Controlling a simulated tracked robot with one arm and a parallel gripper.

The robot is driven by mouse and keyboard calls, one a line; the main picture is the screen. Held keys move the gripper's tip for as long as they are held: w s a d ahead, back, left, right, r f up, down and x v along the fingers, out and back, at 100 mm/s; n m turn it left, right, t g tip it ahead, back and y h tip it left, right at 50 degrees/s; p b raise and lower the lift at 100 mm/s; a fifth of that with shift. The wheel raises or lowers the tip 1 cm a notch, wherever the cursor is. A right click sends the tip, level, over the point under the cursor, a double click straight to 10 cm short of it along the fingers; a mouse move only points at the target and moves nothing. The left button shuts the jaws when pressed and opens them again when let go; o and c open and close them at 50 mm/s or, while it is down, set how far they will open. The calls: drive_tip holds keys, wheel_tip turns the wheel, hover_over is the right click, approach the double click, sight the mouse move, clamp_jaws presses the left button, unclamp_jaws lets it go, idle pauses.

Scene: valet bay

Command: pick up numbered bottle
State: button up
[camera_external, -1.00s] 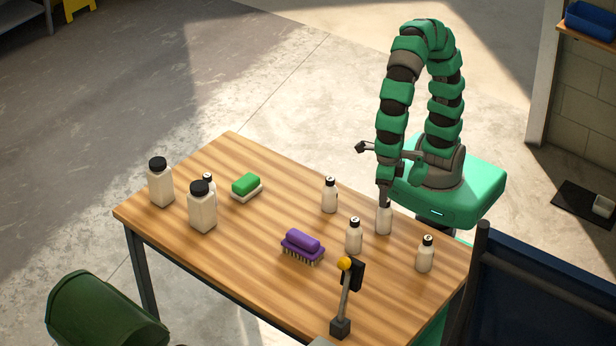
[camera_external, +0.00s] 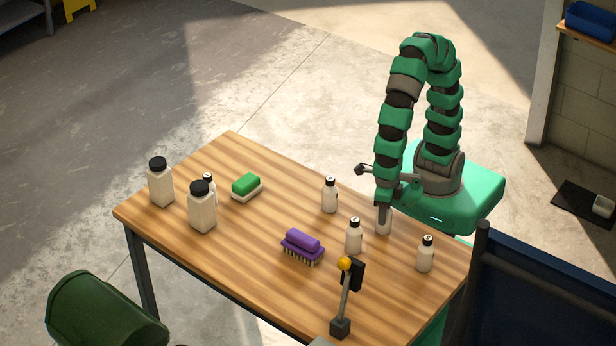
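Several small white bottles with black caps and pale marks on top stand upright on the wooden table (camera_external: 255,255). One bottle (camera_external: 386,225) is under my gripper (camera_external: 382,218), which points straight down over its top and hides its cap and part of its left side. I cannot tell whether the fingers are open or closed on it. Other small bottles stand left of it (camera_external: 329,197), in front-left (camera_external: 354,238) and at the right (camera_external: 425,255). One more (camera_external: 208,184) is partly hidden behind a large bottle. The numbers are too small to read.
Two large white bottles (camera_external: 160,185) (camera_external: 202,210) stand at the left. A green-and-white sponge (camera_external: 246,186) and a purple brush (camera_external: 302,245) lie mid-table. A post with a yellow ball (camera_external: 344,264) stands near the front edge. A dark blue panel (camera_external: 545,290) borders the right.

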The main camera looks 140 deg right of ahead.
drive_tip(key=c, duration=0.5)
drive_tip(key=shift+r+p, duration=0.8)
drive_tip(key=shift+r, duration=1.05)
drive_tip(key=s+r, duration=0.1)
drive_tip(key=s, duration=1.5)
drive_tip(key=shift+d+r+b, duration=0.15)
drive_tip(key=shift+d+b, duration=0.2)
